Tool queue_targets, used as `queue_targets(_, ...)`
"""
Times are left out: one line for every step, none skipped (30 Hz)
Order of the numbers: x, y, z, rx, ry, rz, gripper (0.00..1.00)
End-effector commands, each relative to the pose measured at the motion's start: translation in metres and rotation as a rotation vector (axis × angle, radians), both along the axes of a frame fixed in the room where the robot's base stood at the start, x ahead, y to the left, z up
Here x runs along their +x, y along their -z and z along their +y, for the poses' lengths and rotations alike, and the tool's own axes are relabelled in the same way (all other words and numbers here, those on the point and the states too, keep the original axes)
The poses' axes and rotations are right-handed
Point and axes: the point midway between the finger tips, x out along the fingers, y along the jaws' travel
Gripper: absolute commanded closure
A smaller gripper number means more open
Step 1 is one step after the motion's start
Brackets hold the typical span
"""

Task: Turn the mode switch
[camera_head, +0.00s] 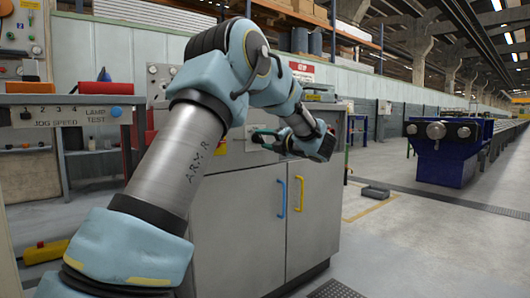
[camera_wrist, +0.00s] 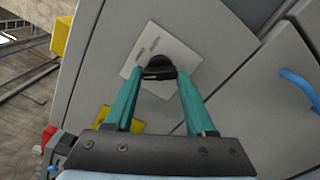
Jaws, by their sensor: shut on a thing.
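The mode switch (camera_wrist: 159,64) is a black rotary knob on a pale plate (camera_wrist: 180,52) with small dark marks, too small to read. The plate is on the front of the grey cabinet (camera_head: 237,215). In the wrist view my gripper (camera_wrist: 161,75) has its two teal fingers on either side of the knob, shut on it. The plate looks tilted in that view. In the head view my gripper (camera_head: 264,134) reaches the upper front of the cabinet, and my arm and fingers hide most of the switch.
The cabinet doors below carry a blue handle (camera_head: 281,198) and a yellow handle (camera_head: 299,193). A yellow plate (camera_wrist: 108,117) is near my fingers. At left is a panel marked JOG SPEED and LAMP TEST (camera_head: 68,115). A blue machine (camera_head: 440,150) stands at right, with open floor before it.

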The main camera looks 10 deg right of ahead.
Motion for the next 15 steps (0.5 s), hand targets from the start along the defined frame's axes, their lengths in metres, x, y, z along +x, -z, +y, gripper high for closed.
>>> queue_targets(-0.0001,0.0054,0.0004,-0.024,0.0,-0.01,1.0)
queue_targets(0.0,0.0052,0.0003,-0.038,0.0,-0.016,1.0)
queue_targets(0.0,0.0049,0.0003,-0.053,0.0,-0.024,1.0)
queue_targets(0.0,0.0047,0.0003,-0.064,0.0,-0.029,1.0)
queue_targets(0.0,0.0047,0.0002,-0.074,0.0,-0.033,1.0)
queue_targets(0.0,0.0043,0.0002,-0.086,-0.001,-0.039,1.0)
queue_targets(0.0,0.0042,0.0002,-0.093,-0.001,-0.041,1.0)
queue_targets(0.0,0.0039,0.0002,-0.1,-0.001,-0.044,1.0)
queue_targets(0.0,0.0035,0.0002,-0.108,-0.001,-0.048,1.0)
queue_targets(0.0001,0.0032,0.0001,-0.113,-0.001,-0.051,1.0)
queue_targets(0.0001,0.003,0.0001,-0.118,-0.001,-0.053,1.0)
queue_targets(0.0,0.0026,0.0001,-0.122,-0.001,-0.055,1.0)
queue_targets(0.0001,0.0024,0.0001,-0.125,-0.001,-0.056,1.0)
queue_targets(0.0001,0.0021,0.0,-0.127,-0.001,-0.057,1.0)
queue_targets(0.0001,0.0019,0.0,-0.129,-0.001,-0.058,1.0)
